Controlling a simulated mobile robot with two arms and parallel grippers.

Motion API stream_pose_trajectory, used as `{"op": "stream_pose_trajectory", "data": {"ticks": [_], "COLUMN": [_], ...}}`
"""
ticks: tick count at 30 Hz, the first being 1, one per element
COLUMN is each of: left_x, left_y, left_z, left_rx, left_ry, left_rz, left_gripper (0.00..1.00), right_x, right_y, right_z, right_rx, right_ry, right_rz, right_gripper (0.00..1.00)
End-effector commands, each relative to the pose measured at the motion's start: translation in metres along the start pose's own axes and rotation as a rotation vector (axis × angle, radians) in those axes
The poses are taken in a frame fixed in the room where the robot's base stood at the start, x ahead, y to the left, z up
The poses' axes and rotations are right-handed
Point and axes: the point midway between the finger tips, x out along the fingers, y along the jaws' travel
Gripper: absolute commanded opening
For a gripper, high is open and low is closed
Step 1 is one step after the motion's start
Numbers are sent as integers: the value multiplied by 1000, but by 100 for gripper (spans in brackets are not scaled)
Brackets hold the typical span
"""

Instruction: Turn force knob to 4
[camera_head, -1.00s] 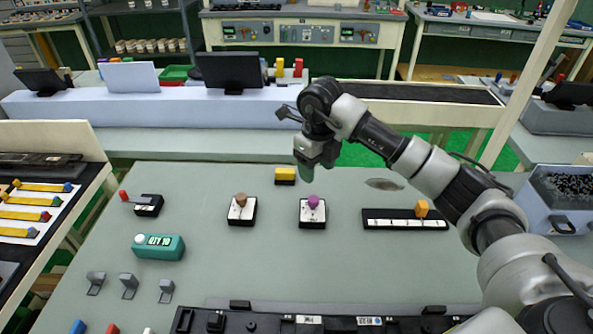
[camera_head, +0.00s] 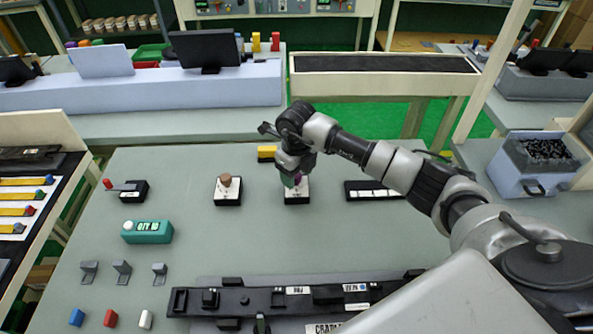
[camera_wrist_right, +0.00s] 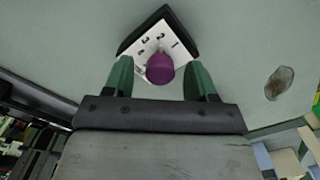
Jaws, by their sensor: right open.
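The purple knob (camera_wrist_right: 160,69) stands on a white dial plate with a black base (camera_wrist_right: 157,30); digits are printed on the plate. In the head view the same dial box (camera_head: 297,197) is partly covered by my right gripper (camera_head: 291,180). In the right wrist view my right gripper (camera_wrist_right: 160,82) has its two green fingers apart, one on each side of the purple knob, with gaps visible. I cannot tell which digit the knob points to. A second dial with a brown knob (camera_head: 226,180) sits to the left. My left gripper is not in view.
A yellow block (camera_head: 267,153) lies behind the dials. A teal counter (camera_head: 147,231), grey clips and a long black tray (camera_head: 270,301) are nearer. The table between is clear.

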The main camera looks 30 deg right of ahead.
Motion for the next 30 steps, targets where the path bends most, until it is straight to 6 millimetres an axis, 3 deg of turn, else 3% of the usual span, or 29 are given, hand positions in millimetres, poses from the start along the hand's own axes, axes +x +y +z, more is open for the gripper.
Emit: {"op": "stream_pose_trajectory", "data": {"ticks": [6,15,16,30], "left_x": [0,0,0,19], "left_y": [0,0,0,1], "left_z": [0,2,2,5], "left_rx": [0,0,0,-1], "left_ry": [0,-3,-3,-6], "left_rz": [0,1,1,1], "left_gripper": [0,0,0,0], "right_x": [0,0,0,3], "right_y": [0,0,0,-1], "right_z": [0,0,0,0], "right_rx": [0,0,0,-132], "right_ry": [0,0,0,-1], "right_rz": [0,0,0,-2], "right_gripper": [55,9,7,7]}}
